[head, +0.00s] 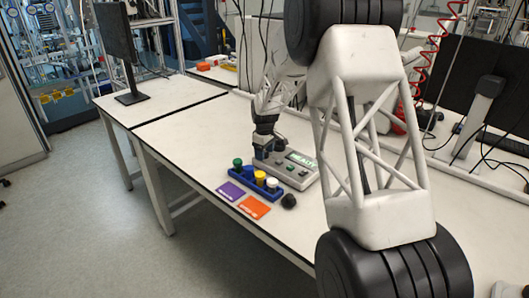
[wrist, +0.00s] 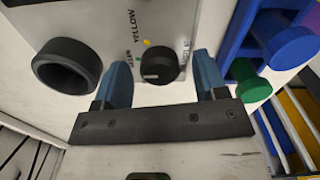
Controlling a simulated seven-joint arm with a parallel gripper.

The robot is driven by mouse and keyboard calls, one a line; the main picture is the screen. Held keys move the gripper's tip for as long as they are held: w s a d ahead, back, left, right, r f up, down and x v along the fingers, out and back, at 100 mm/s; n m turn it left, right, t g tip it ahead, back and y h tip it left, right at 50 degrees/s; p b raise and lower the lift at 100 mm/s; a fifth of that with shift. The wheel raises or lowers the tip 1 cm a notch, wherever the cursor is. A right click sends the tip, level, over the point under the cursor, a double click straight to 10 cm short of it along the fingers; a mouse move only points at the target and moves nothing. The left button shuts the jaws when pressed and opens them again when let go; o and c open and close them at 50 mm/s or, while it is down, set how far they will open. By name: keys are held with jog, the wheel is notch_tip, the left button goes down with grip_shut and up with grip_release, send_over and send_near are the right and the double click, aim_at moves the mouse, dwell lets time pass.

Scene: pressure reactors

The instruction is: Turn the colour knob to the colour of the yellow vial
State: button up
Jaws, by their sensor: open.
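The colour knob (wrist: 158,66) is a black round knob on the grey device panel (wrist: 185,14), seen in the wrist view. The printed words YELLOW, GREEN and PURPLE lie around it, with a small yellow dot (wrist: 147,42) at its edge. My gripper (wrist: 162,62) is open, with one blue finger on each side of the knob; I cannot tell whether they touch it. In the head view my gripper (head: 262,150) is at the left end of the device (head: 296,177) and hides the knob. The yellow vial (head: 260,176) stands in the blue rack (head: 247,182).
A green vial (head: 237,162) and a white-topped vial (head: 272,184) also stand in the rack, close by my gripper. A purple card (head: 230,191) and an orange card (head: 254,207) lie in front. A black object (head: 289,201) is nearby.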

jog(key=c, duration=0.9)
jog(key=shift+c, duration=0.2)
jog(key=shift+m, duration=0.3)
jog(key=m, duration=1.1)
jog(key=shift+m, duration=0.3)
